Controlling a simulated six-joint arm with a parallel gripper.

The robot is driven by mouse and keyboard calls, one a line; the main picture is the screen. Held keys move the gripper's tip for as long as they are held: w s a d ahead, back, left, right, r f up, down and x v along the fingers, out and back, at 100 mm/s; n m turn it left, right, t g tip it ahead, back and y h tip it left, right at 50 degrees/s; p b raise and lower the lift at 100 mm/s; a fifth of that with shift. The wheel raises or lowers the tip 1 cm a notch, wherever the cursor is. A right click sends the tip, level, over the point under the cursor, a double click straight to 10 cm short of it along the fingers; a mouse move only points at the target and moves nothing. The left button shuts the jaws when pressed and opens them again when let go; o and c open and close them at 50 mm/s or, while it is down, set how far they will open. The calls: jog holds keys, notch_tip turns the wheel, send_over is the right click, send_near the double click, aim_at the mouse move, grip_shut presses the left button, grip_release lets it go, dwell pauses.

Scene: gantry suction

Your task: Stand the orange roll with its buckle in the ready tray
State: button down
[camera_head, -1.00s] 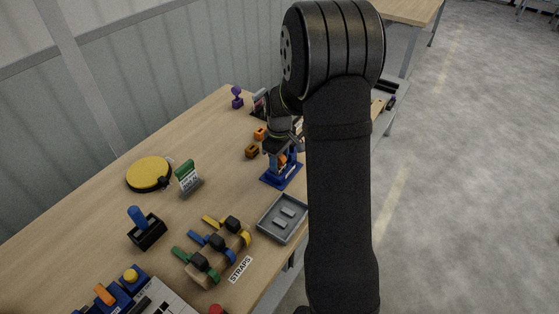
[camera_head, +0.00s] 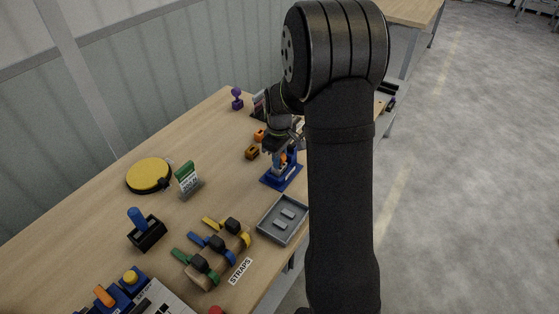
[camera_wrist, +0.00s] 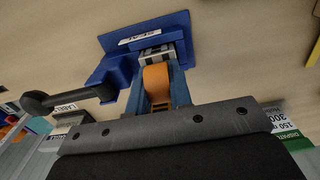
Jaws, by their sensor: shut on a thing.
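The orange roll (camera_wrist: 157,84) shows in the wrist view between the two blue-sided fingers of my gripper (camera_wrist: 160,72). My gripper is shut on it. A grey ridged block lies just beyond the roll; I cannot tell if it is the buckle. The roll is close to a blue stand (camera_wrist: 118,68) with a black crank and knob (camera_wrist: 68,99); I cannot tell whether they touch. In the head view my gripper (camera_head: 281,150) is over the blue stand (camera_head: 283,178).
A green-and-white sign (camera_head: 187,178), a yellow disc (camera_head: 149,174) and two small orange-brown blocks (camera_head: 252,152) stand further back. The table's right edge is close to the tray.

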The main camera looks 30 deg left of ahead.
notch_tip(320, 180, up, 3)
jog(key=shift+f, duration=0.1)
jog(key=w+d+r, duration=0.2)
jog(key=d+r, duration=0.4)
jog(key=d, duration=0.4)
jog(key=s, duration=1.5)
jog(key=shift+f+h, duration=0.35)
jog(key=shift+h, duration=0.05)
jog(key=shift+f, duration=2.95)
jog(key=shift+f, duration=1.65)
jog(key=c, duration=1.2)
grip_release()
jog(key=shift+c, duration=0.2)
